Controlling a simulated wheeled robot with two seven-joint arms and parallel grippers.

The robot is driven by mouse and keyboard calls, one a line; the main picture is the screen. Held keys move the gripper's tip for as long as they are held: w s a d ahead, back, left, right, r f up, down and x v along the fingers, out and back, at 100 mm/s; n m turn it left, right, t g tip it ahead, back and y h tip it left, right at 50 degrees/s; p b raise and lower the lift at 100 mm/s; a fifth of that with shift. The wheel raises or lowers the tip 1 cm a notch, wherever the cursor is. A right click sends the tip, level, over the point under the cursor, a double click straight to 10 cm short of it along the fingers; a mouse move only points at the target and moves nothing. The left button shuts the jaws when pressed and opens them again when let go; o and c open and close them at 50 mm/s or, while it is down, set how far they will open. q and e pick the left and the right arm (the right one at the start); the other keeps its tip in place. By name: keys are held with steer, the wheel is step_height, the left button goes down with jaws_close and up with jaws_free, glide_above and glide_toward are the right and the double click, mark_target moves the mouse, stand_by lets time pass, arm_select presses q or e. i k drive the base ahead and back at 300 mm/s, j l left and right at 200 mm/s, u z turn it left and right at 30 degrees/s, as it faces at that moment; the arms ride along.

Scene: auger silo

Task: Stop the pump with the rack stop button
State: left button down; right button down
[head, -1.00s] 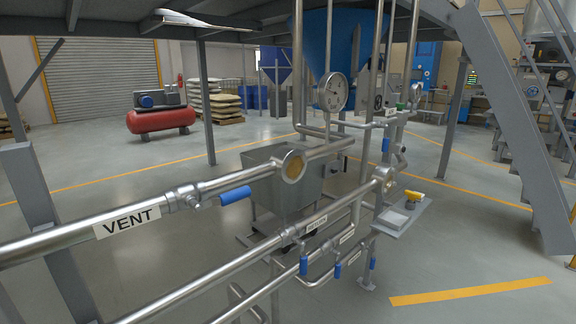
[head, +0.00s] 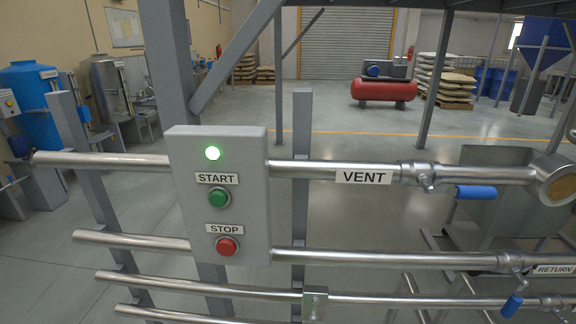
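The grey control box (head: 183,215) is mounted on the pipe rack in the left middle of the head view. Its red stop button (head: 226,246) sits low on the face under a "STOP" label (head: 225,229). The green start button (head: 218,197) is above it, under a "START" label (head: 216,178). No pump can be made out. Neither of my grippers is in view.
Horizontal steel pipes (head: 400,259) run behind and beside the box. The upper one carries a "VENT" label (head: 363,177) and a blue-handled valve (head: 475,192). Grey posts (head: 301,150) stand behind. A red compressor (head: 384,89) stands on open floor farther back.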

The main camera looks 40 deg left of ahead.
mark_target(226, 247)
steer(key=u, duration=0.45)
steer(key=j+u, duration=0.1)
steer(key=u, duration=0.3)
steer(key=i+u, duration=0.1)
steer(key=u, duration=0.8)
